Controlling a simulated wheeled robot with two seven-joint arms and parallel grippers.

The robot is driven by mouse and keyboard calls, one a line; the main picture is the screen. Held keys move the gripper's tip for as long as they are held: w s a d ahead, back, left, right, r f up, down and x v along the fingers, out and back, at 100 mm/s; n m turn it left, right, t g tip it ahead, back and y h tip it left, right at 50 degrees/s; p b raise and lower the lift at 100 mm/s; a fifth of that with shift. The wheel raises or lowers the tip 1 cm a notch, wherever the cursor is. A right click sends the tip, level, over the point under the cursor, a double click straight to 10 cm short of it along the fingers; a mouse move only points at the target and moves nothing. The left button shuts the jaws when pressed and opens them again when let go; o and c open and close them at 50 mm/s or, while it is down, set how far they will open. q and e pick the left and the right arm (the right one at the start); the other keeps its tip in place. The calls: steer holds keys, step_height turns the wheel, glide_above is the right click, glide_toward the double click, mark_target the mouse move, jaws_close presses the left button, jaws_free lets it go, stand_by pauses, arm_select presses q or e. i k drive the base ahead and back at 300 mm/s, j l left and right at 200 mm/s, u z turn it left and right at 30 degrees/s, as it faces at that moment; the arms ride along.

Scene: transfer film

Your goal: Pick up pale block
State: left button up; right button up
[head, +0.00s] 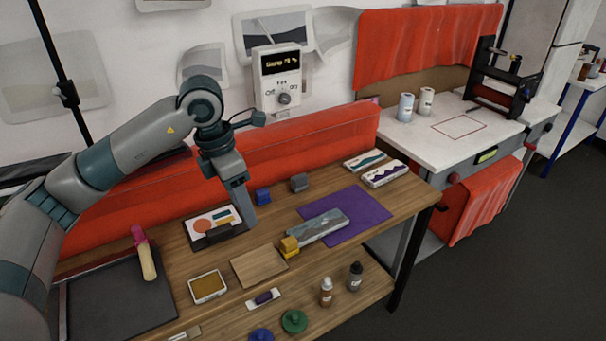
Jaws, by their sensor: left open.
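My left gripper (246,221) points down over the wooden bench, beside a framed card with orange and blue shapes (208,224). Its jaws are open with nothing visibly held, though they show nearly edge-on. No block stands out clearly as the pale one. A pale grey, streaked flat block (320,226) lies on the purple sheet (362,208), right of the gripper. A small blue block (263,197) and a small grey block (299,183) sit behind and to the right of the gripper. A yellow block (290,246) touches the streaked block's near end. My right gripper is out of view.
A wooden board (258,266), an amber-filled tray (207,286) and a pink-topped roller (144,254) lie nearer. Two small bottles (327,291) (355,276) and a green lid (294,321) stand at the front. Two patterned boxes (384,174) lie at the back right.

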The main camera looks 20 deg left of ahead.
mark_target(299, 183)
steer(key=i+j, duration=0.1)
steer(key=i, duration=1.3)
